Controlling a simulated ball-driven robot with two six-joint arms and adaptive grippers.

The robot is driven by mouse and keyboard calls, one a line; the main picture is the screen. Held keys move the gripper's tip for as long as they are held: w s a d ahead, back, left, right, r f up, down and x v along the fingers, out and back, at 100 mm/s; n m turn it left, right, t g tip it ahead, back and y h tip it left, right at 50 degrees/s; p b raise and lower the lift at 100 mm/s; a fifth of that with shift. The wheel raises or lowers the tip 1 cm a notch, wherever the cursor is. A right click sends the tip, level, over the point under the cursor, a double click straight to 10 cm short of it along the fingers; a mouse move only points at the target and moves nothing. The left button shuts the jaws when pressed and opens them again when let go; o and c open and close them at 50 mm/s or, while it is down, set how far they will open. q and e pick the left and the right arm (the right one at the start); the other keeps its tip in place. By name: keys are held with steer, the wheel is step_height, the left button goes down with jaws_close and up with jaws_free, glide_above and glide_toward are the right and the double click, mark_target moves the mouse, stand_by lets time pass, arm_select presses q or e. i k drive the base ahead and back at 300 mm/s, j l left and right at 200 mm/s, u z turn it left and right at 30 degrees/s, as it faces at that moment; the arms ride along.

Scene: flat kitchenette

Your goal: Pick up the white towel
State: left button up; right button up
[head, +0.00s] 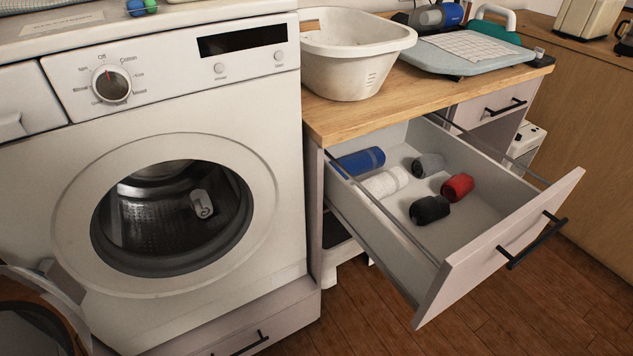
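A white rolled towel (386,182) lies in the open drawer (447,205), near its left side. A blue roll (360,162) lies just behind it. A grey roll (428,165), a red roll (457,187) and a black roll (429,210) lie to its right in the same drawer. A small pale grey rolled item (202,204) is inside the washing machine drum. Neither of my grippers is in view.
The washing machine (282,190) stands left of the drawer, its round opening uncovered. The drawer front with its black handle (532,241) juts out over the wooden floor (545,295). A white basin (355,60) and a light blue board (467,57) rest on the counter above.

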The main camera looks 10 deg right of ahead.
mark_target(385, 184)
steer(key=l+u, duration=0.8)
steer(key=k+l+u, duration=0.15)
steer(key=l+u, duration=0.25)
